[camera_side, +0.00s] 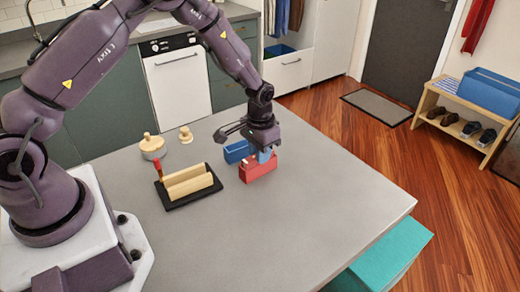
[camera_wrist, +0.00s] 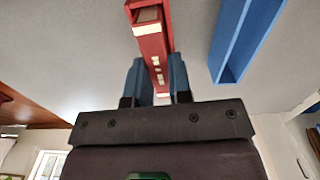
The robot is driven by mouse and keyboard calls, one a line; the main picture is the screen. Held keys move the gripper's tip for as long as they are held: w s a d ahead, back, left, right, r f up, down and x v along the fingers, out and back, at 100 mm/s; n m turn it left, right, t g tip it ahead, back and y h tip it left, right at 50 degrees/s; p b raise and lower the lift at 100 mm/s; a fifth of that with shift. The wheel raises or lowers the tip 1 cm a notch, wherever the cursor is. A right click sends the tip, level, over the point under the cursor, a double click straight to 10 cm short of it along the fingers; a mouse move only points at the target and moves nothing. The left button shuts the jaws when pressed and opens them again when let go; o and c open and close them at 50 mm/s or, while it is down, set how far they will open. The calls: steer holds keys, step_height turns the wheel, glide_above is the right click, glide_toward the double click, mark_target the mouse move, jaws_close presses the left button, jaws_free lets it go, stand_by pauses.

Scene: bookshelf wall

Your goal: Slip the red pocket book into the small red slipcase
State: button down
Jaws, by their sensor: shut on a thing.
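My gripper (camera_side: 265,152) points down over the table, its blue fingers shut on the red pocket book. In the wrist view the book (camera_wrist: 156,62) shows as a narrow red strip with cream marks between the fingertips (camera_wrist: 159,82). The small red slipcase (camera_side: 259,173) stands on the table directly below my gripper. In the wrist view its red walls (camera_wrist: 131,12) flank the book, which seems lined up with it and at least partly between its walls. How deep the book sits is hidden by the fingers and the slipcase.
A larger blue slipcase (camera_side: 237,151) stands close behind and left of the red one; it also shows in the wrist view (camera_wrist: 240,35). A wooden rack (camera_side: 188,182) on a black base and two round wooden-topped items (camera_side: 152,147) are further left. The table's front right is clear.

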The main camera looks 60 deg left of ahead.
steer(key=c, duration=0.6)
jaws_free()
steer(key=shift+o, duration=0.2)
steer(key=shift+r, duration=0.1)
steer(key=shift+r, duration=3.45)
